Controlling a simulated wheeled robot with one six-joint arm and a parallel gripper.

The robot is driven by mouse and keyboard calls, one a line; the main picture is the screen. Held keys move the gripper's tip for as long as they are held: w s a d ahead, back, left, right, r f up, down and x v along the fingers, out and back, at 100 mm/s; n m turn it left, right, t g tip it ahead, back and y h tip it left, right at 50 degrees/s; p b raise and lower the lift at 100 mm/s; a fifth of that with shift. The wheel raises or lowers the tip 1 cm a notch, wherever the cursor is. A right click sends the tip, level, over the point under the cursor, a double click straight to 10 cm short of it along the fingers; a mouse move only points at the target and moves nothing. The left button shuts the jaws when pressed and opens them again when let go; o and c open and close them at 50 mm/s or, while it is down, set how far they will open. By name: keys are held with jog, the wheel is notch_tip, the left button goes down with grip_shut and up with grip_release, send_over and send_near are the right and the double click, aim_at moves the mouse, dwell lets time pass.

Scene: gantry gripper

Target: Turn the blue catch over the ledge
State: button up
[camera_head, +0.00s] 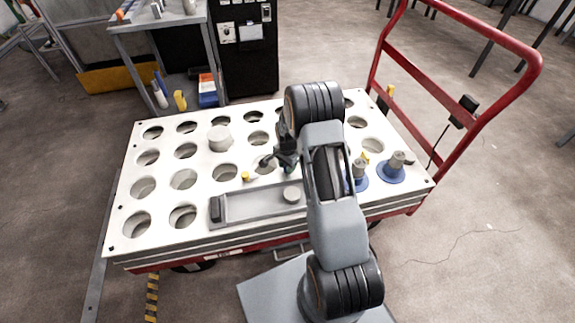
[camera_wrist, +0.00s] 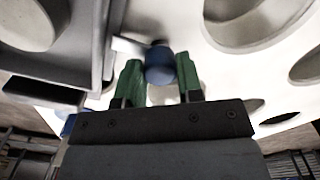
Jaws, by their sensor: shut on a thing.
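The blue catch (camera_wrist: 159,64) shows in the wrist view as a rounded blue piece between the green fingertips of my gripper (camera_wrist: 160,76), which is shut on it. A pale flat strip (camera_wrist: 128,46) runs from the catch toward a grey metal edge on the left, probably the ledge (camera_wrist: 92,62). I cannot tell exactly how far the catch sits over it. In the head view my gripper (camera_head: 285,158) is low over the white plate, just behind the grey tray (camera_head: 250,207). The catch cannot be made out there.
The white plate (camera_head: 203,158) has many round holes and rests on a cart with a red handle (camera_head: 457,107). A pale cylinder (camera_head: 219,138) sits to the left. Blue-based pieces (camera_head: 391,172) stand at the right. A small yellow piece (camera_head: 245,176) lies behind the tray.

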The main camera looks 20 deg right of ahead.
dwell(0.4)
jog(key=o, duration=0.9)
notch_tip(320, 180, up, 14)
jog(key=p, duration=0.4)
jog(key=shift+f, duration=0.1)
